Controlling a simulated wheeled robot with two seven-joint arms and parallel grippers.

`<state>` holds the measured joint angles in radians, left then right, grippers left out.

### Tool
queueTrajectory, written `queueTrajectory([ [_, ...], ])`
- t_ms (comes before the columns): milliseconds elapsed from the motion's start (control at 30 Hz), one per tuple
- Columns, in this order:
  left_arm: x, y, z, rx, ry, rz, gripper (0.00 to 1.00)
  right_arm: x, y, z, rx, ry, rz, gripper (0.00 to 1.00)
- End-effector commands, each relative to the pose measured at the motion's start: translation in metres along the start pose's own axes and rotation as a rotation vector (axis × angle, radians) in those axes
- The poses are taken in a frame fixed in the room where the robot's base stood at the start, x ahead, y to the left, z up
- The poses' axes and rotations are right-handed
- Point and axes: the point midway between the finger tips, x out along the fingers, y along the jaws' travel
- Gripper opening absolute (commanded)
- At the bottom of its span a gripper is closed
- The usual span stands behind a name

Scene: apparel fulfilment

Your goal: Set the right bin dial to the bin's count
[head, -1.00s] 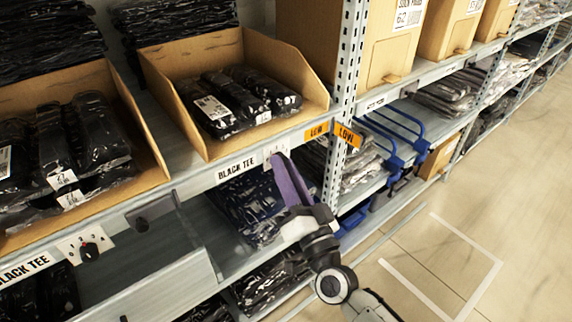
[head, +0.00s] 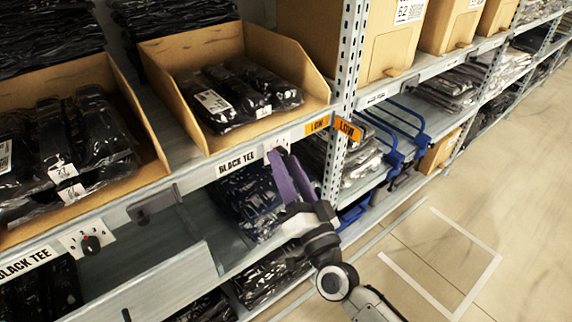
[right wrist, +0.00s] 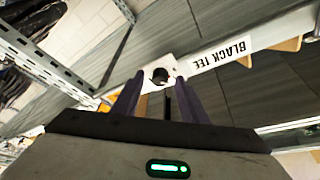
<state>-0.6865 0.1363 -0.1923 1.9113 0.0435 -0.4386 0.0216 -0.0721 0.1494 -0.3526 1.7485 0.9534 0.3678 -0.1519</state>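The right bin (head: 298,105) is an open cardboard tray with three clear-wrapped black packs (head: 245,94) showing side by side. Its dial plate (head: 284,146) is on the shelf edge, right of a BLACK TEE label (head: 238,163). My right gripper (head: 276,155) reaches up to this plate and hides most of the dial in the head view. In the right wrist view, the dark round knob (right wrist: 160,75) sits between the tips of the purple fingers (right wrist: 158,82). The fingers are apart, with gaps beside the knob. The dial setting is not readable. My left gripper is not in view.
A left bin (head: 150,150) of black packs has its own dial (head: 91,244) with a red mark. Blue-framed racks (head: 395,135) stand further right. The floor at right is clear.

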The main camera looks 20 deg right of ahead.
Motion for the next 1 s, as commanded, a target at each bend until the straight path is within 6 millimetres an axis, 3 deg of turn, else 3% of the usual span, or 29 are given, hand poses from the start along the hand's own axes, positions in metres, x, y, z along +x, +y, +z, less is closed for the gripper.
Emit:
queueTrajectory([
  [300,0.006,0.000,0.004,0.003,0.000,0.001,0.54,-0.061,0.002,0.003,-0.001,-0.005,0.003,0.40],
  [500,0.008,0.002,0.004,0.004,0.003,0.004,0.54,-0.089,0.001,0.002,-0.001,-0.004,0.002,0.40],
  [1000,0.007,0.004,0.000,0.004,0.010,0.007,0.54,-0.098,0.000,0.000,0.000,-0.001,0.001,0.40],
])
